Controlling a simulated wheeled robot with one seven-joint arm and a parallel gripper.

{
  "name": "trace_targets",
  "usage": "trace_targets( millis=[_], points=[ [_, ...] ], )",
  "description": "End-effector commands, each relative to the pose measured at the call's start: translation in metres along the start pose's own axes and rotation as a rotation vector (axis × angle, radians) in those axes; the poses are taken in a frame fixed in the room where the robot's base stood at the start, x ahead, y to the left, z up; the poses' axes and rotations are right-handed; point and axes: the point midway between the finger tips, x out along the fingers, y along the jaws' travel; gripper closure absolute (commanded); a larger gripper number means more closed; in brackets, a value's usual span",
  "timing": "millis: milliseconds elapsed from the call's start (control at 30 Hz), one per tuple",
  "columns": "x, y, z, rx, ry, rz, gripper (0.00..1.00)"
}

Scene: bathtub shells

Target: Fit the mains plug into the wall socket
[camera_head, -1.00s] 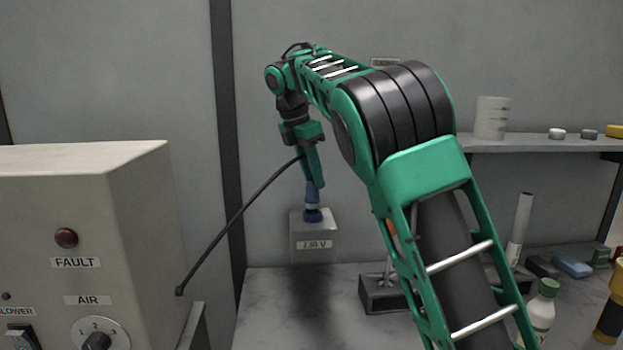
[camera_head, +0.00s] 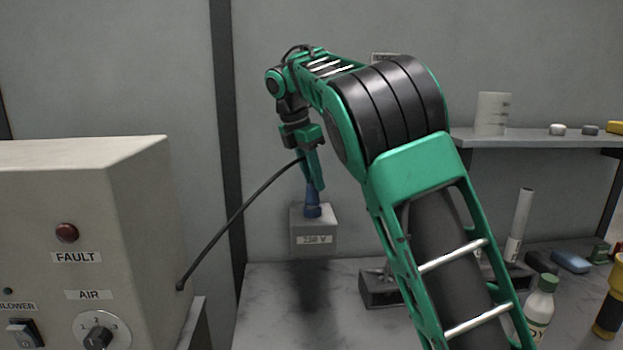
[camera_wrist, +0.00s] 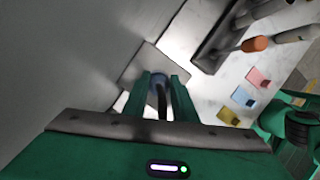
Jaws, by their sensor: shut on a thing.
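The blue mains plug (camera_head: 312,205) is upright, its lower end at the top of the grey wall socket box (camera_head: 314,240) labelled 230 V. My gripper (camera_head: 314,184) is shut on the plug from above. In the wrist view the plug (camera_wrist: 158,84) shows between the two green fingers, over the grey socket box (camera_wrist: 140,68). The black cable (camera_head: 235,222) runs from the gripper down left to the beige cabinet. The plug's pins and the socket opening are hidden, so I cannot tell how deep the plug sits.
The beige control cabinet (camera_head: 85,200) stands at the left. A shelf (camera_head: 540,140) with a white cup is at the right. A dark stand (camera_head: 380,288), a white bottle (camera_head: 540,308) and several small items are on the bench. Bare benchtop (camera_head: 265,305) lies below the socket.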

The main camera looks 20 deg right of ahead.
Motion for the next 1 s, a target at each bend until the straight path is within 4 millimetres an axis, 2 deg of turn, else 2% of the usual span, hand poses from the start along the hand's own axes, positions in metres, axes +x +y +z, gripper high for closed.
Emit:
trace_targets(
  millis=[367, 400, 467, 800, 1000],
  points=[
    [0.009, 0.000, -0.003, -0.001, 0.001, -0.002, 0.98],
    [0.008, 0.000, -0.003, -0.001, 0.001, -0.002, 0.66],
    [0.008, 0.000, -0.003, -0.001, 0.001, -0.002, 0.53],
    [0.006, 0.000, -0.003, -0.001, 0.001, 0.000, 0.53],
    [-0.013, 0.001, -0.002, 0.000, 0.001, 0.001, 0.53]
  ],
)
